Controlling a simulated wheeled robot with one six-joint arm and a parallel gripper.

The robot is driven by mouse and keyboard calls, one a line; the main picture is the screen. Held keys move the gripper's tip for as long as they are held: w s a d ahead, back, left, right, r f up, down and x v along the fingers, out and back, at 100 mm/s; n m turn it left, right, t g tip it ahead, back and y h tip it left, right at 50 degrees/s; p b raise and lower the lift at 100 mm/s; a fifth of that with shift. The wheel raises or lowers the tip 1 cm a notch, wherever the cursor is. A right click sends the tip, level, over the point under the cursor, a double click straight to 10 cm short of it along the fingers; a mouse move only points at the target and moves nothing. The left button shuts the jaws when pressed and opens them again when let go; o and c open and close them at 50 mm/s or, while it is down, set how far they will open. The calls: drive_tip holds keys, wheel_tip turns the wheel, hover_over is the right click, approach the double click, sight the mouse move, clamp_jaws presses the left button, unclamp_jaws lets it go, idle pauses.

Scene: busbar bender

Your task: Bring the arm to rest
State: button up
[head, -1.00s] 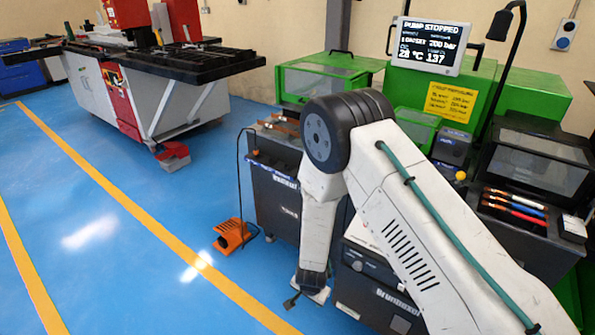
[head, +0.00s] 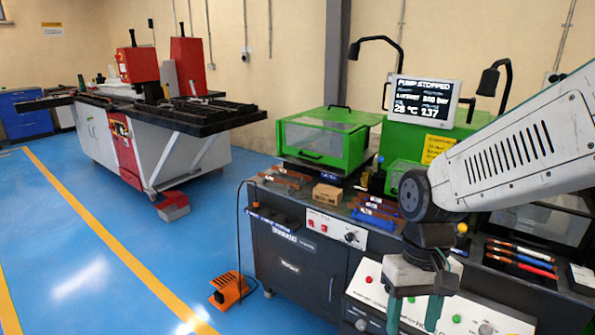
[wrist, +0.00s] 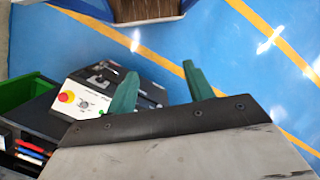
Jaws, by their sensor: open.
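My gripper (head: 414,312) hangs down at the right of the head view, in front of the busbar bender's bench. Its two green fingers stand apart with nothing between them. In the wrist view my gripper (wrist: 157,88) also shows open and empty, with blue floor and part of a control panel (wrist: 85,95) beyond the fingers. My pale upper arm link reaches in from the right edge, and the black joint sits in front of the bench. The monitor (head: 424,91) reads "PUMP STOPPED".
The bench (head: 290,260) carries a green clear-lidded box (head: 325,138), a cardboard box (head: 327,197), copper and blue-sleeved bars and several sleeved tools (head: 522,258). An orange foot pedal (head: 230,289) lies on the floor. A red and white machine (head: 165,150) stands at the left.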

drive_tip(key=s+d+r+m+t, duration=0.1)
drive_tip(key=s+d+r+t, duration=0.3)
drive_tip(key=s+d+r, duration=0.4)
wheel_tip(320, 180, up, 2)
drive_tip(key=shift+s+r+h, duration=0.15)
drive_tip(key=shift+s+h, duration=0.15)
drive_tip(key=shift+s, duration=0.15)
drive_tip(key=shift+c, duration=0.3)
idle(1.1)
